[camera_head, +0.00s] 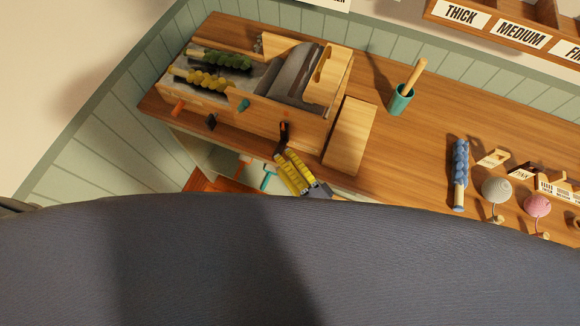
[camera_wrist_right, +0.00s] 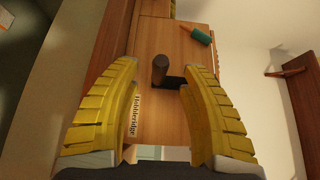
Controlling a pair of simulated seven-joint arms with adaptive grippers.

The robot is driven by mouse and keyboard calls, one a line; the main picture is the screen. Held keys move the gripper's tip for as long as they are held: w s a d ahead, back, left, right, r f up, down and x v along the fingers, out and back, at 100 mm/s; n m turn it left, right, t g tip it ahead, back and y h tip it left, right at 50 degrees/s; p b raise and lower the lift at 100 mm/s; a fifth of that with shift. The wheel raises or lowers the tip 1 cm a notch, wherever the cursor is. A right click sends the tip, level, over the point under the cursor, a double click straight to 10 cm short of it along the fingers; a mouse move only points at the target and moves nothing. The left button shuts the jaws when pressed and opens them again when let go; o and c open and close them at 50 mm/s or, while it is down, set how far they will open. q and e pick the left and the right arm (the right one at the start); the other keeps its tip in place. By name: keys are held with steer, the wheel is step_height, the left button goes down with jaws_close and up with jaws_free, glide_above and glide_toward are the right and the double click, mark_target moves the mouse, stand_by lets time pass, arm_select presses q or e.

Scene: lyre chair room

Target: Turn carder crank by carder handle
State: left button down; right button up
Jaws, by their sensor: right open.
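The wooden drum carder (camera_head: 300,118) sits at the left part of the workbench, with yellow and green fibre on its left end. A dark crank (camera_head: 283,132) with an upright handle is on its front side. My right gripper (camera_head: 284,156), with yellow ridged fingers, is just in front of the crank. In the right wrist view the dark, round carder handle (camera_wrist_right: 160,69) stands between the open fingers, near their tips, with a visible gap on both sides. My left gripper is not in view.
Labelled shelves (camera_head: 500,25) are at the back. A dark grey curved surface fills the lower head view.

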mark_target(278, 154)
steer(key=shift+x, duration=1.55)
steer(key=shift+w+a, duration=0.1)
jaws_close()
